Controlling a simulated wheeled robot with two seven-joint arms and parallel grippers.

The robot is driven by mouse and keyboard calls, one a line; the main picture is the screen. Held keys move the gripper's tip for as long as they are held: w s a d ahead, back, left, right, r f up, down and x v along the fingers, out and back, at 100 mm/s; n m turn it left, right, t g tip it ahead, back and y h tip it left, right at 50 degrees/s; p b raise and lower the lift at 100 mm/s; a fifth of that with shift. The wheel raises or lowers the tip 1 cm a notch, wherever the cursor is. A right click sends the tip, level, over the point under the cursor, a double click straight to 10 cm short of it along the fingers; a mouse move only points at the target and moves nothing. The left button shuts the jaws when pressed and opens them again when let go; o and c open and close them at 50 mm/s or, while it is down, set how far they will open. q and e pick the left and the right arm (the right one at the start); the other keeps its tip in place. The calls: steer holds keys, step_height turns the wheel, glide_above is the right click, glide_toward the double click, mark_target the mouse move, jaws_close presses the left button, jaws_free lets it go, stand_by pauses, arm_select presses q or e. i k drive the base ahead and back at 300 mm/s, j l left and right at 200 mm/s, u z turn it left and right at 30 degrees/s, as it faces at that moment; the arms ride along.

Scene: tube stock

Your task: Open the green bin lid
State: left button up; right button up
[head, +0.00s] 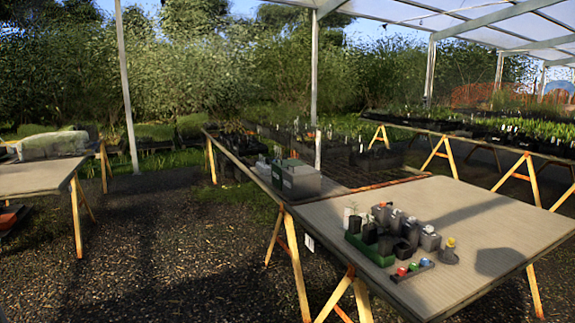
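A grey box-shaped bin (306,187) with green on its top and front stands on the long table at the middle of the head view, near its left edge. It looks like the green bin. Its green top part (285,161) is small and dim, and I cannot tell how the lid sits. Neither of my grippers is in view.
The near table (490,222) holds a green tray (367,251) with small dark pots, several grey containers, and a dark strip (412,271) with coloured tops. Its right part is clear. Another table (35,178) stands at left, with open gravel (170,240) between.

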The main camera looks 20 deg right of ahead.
mark_target(293, 163)
steer(key=i, duration=2.95)
steer(key=i+z, duration=0.25)
steer(key=i, duration=0.4)
steer(key=i+z, duration=0.25)
steer(key=i, duration=0.4)
steer(key=i+j+z, duration=0.25)
steer(key=i, duration=0.4)
